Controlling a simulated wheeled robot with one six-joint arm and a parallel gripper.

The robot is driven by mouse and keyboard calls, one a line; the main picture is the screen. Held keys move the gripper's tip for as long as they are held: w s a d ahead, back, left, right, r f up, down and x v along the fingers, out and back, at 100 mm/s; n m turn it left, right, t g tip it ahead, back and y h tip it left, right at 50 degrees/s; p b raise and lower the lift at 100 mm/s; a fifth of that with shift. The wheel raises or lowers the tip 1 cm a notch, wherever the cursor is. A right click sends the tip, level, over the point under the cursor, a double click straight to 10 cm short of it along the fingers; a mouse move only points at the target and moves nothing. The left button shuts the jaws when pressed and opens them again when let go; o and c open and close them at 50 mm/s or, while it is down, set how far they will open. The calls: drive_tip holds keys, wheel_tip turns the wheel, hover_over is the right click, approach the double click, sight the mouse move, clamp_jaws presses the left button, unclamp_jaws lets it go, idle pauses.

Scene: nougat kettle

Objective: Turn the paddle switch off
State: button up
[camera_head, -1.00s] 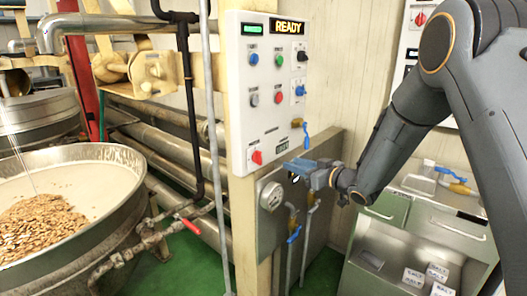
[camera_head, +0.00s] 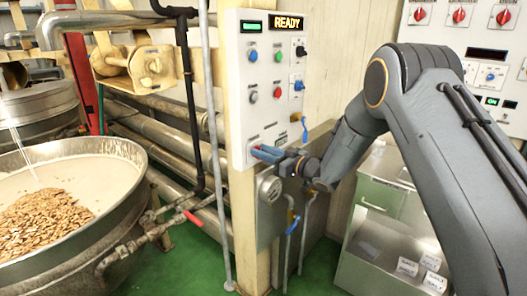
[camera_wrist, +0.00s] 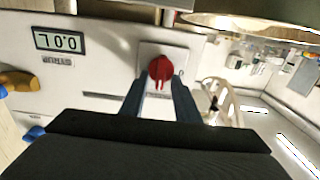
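The red paddle switch (camera_wrist: 160,68) sits on a pale square plate on the white control panel (camera_head: 262,30). In the head view my gripper hides it at the panel's lower edge. My gripper (camera_head: 264,152) is at the panel there. In the wrist view my gripper (camera_wrist: 159,84) is open, one finger on each side of the paddle's lower end. The paddle's handle points down between the fingertips in that view. I cannot tell whether either finger touches it. A lit READY sign (camera_head: 287,23) shows at the panel's top.
Other buttons and knobs sit above on the panel. A grey pipe (camera_head: 212,120) runs upright left of the panel. A large kettle (camera_head: 118,205) stands at left.

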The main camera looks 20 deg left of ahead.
clamp_jaws()
drive_tip(key=shift+f+n+b, duration=0.1)
drive_tip(key=shift+n+b, duration=0.3)
drive_tip(key=shift+b, duration=0.15)
drive_tip(key=n+b, duration=0.5)
drive_tip(key=b, duration=0.1)
drive_tip(key=s+f+n+b, duration=0.1)
drive_tip(key=n+b, duration=1)
drive_tip(key=b, duration=0.2)
drive_tip(key=shift+s+a+f+n, duration=0.2)
drive_tip(key=shift+a+f+n, duration=0.05)
drive_tip(key=shift+n, duration=0.45)
